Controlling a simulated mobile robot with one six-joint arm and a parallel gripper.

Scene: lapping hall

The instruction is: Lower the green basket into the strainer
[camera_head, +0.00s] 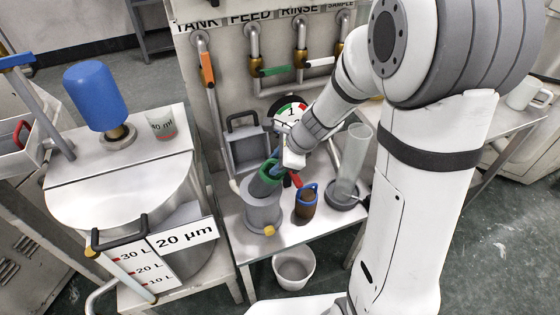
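The green basket (262,184) is a small cup with a bright green rim. It is tilted, with its lower end at the mouth of the grey strainer (262,216). The strainer stands upright on the bench and has a yellow knob low at its front. My gripper (278,171) is at the basket's rim on the right side and appears shut on it. The fingertips are small and partly hidden. I cannot tell how far the basket's lower end is inside the strainer, or whether they touch.
A brown cup with a blue handle (306,204) stands close right of the strainer. A clear cylinder (352,160) stands behind it on a dark base. A grey framed container (246,148) is behind. A white bucket (293,268) is below the bench front. A large tank (120,200) stands left.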

